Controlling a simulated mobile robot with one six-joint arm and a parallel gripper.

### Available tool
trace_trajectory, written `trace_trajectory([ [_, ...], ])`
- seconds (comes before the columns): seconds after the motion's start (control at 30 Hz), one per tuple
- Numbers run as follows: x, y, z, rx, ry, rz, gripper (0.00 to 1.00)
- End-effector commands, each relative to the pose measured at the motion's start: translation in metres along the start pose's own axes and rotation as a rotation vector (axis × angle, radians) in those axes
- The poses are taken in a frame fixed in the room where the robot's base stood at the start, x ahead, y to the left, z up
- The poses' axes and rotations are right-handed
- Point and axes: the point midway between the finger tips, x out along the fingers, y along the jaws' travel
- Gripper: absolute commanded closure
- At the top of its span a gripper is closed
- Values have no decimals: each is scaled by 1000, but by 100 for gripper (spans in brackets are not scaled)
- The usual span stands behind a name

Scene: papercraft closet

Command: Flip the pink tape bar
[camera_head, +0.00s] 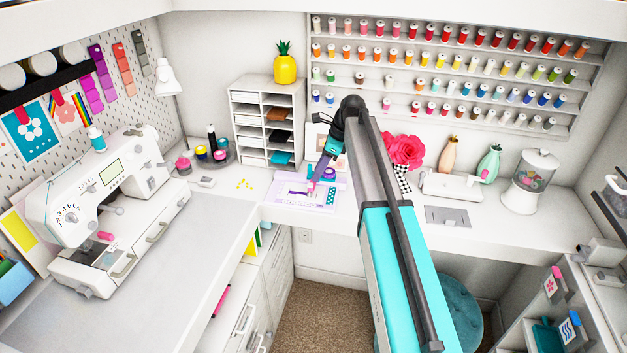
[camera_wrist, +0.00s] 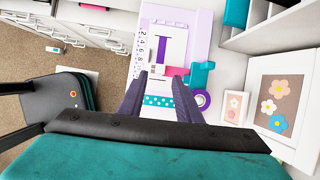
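A white and lilac craft board (camera_head: 290,196) lies on the desk near the corner. In the head view a small pink part (camera_head: 310,186) shows on the board by my fingertips.
A purple tape roll (camera_wrist: 202,98) sits right of my fingers. Framed flower pictures (camera_wrist: 275,100) stand farther right. The left desk is mostly clear.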

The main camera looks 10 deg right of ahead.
Motion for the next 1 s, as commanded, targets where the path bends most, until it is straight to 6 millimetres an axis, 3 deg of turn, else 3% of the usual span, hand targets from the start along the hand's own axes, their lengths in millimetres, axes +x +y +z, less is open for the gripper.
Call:
trace_trajectory([
  [0.5, 52, 0, 0, 1, 0, 1, 69],
  [1.0, 62, -1, -2, 2, 0, -1, 69],
])
